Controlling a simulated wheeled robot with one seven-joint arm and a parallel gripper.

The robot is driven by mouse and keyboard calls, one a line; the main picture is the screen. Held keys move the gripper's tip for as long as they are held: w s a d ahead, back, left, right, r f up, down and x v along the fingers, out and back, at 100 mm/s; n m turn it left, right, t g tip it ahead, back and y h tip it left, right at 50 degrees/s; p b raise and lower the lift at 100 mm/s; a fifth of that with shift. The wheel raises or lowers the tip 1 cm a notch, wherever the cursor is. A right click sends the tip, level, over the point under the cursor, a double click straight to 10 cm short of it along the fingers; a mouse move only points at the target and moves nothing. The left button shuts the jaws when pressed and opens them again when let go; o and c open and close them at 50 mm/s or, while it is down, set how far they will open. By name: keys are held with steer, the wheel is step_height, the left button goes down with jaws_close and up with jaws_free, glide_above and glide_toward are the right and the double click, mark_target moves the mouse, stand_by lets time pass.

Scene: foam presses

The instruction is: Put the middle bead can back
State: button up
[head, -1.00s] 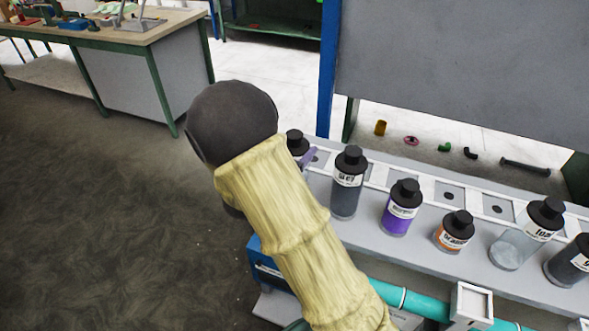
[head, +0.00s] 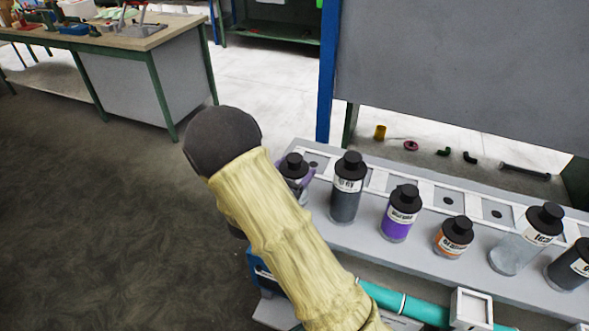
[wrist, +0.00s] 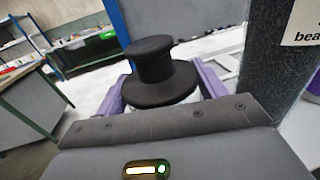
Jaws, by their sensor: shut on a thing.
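My gripper (head: 299,176), with purple fingers, is shut on a black-capped can (head: 293,164) at the left end of the row on the grey shelf (head: 455,268). In the wrist view the can's stepped black cap (wrist: 158,75) stands upright between the purple fingers. My arm hides much of its body in the head view, and I cannot read its label. Whether its base touches the shelf is hidden. A dark grey can (head: 346,202) stands close on its right; its label in the wrist view begins "bea" (wrist: 305,24).
A purple can (head: 397,222), a small orange can (head: 452,242), a clear can (head: 514,250) and a dark can (head: 567,270) stand further right. A white strip with square recesses (head: 448,199) runs behind them. A blue post (head: 327,75) rises behind the shelf. Floor is clear at left.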

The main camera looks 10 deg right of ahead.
steer(key=shift+f, duration=0.1)
steer(key=o, duration=1.7)
steer(key=shift+a, duration=0.1)
steer(key=b+v, duration=0.2)
steer(key=v, duration=1)
